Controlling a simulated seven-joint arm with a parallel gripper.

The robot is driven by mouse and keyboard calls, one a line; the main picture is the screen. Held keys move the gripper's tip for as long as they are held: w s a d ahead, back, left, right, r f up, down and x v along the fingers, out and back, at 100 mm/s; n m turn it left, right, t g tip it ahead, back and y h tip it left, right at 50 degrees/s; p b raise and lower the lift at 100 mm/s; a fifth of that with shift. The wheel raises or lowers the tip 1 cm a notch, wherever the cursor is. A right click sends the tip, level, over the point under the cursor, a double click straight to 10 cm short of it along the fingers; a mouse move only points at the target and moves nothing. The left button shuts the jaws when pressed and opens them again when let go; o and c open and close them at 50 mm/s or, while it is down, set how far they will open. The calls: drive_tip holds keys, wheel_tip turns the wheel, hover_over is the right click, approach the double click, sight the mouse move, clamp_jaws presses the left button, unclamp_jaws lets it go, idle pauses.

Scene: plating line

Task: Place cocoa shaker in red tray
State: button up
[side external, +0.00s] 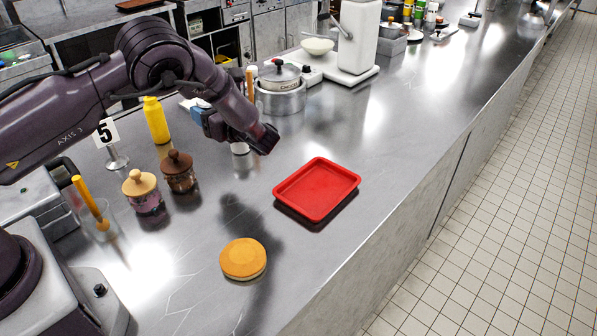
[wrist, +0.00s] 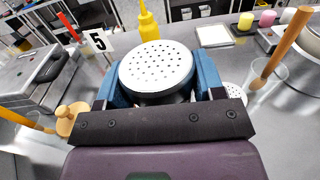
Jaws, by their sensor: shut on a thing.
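My gripper (side external: 203,119) is above the counter, behind and left of the red tray. In the wrist view, its blue fingers (wrist: 157,85) are shut on a shaker with a round, perforated silver lid (wrist: 157,70), the cocoa shaker as far as I can tell. Its body is mostly hidden below the lid, and my wrist hides it in the side view. The red tray (side external: 318,188) lies flat and empty on the counter, to the right of my gripper. The tray is not in the wrist view.
A second perforated lid (wrist: 236,92) shows right of my gripper. Two jars, one with a wooden lid (side external: 141,190) and one brown (side external: 179,171), stand left. A yellow bottle (side external: 156,120), a number stand (side external: 107,133), a pot (side external: 281,92) and a bun (side external: 243,258) surround the area.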

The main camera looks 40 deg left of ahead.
drive_tip(key=d+r+m+t+h, duration=0.3)
drive_tip(key=d+m+t+h, duration=0.15)
drive_tip(key=d+t, duration=0.35)
drive_tip(key=d+r+m+t+h, duration=0.25)
drive_tip(key=d+m+t, duration=0.35)
drive_tip(key=d, duration=0.3)
drive_tip(key=m+t+h, duration=0.3)
drive_tip(key=m+h, duration=0.1)
drive_tip(key=h, duration=0.1)
hover_over(326, 184)
wheel_tip(326, 184, down, 13)
drive_tip(key=shift+w+a+r, duration=0.1)
drive_tip(key=shift+r, duration=0.05)
drive_tip(key=shift+f, duration=1.45)
drive_tip(key=shift+f, duration=0.1)
drive_tip(key=o, duration=1)
drive_tip(key=shift+f, duration=0.1)
